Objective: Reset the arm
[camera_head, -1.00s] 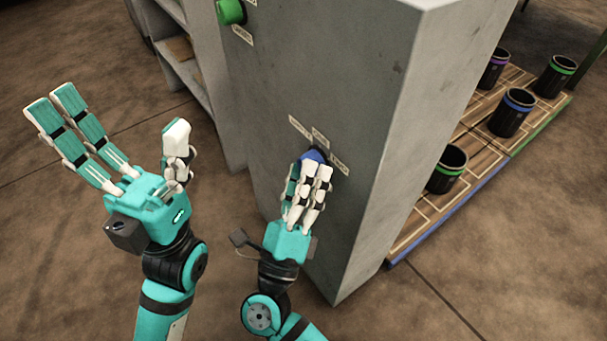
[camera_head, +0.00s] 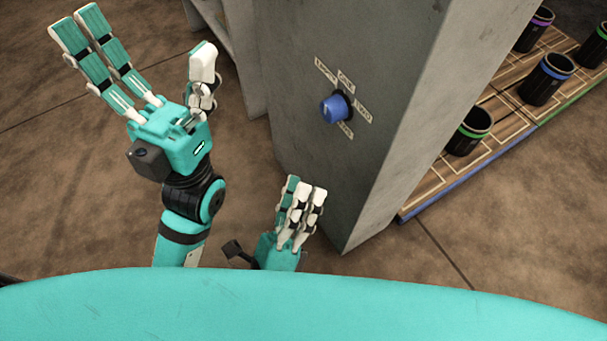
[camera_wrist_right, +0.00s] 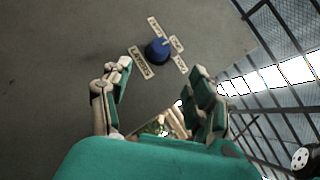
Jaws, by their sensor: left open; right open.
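My left gripper (camera_head: 150,68) is open and empty at the left in the head view, its fingers pointing up. My right gripper (camera_head: 302,200) is open and empty at the lower middle, in front of the grey cabinet's lower part and apart from the knob. In the right wrist view my right gripper's fingers (camera_wrist_right: 160,95) are spread with a gap between them. A blue knob (camera_head: 335,108) with several small label plates around it is on the grey cabinet's face. The knob also shows beyond the fingers in the right wrist view (camera_wrist_right: 157,51).
The tall grey cabinet (camera_head: 400,110) fills the middle. A wooden pallet (camera_head: 432,190) at the right holds several black cups with coloured bands (camera_head: 546,78). Brown floor (camera_head: 510,240) is open at the lower right. A wire mesh (camera_wrist_right: 283,92) shows in the right wrist view.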

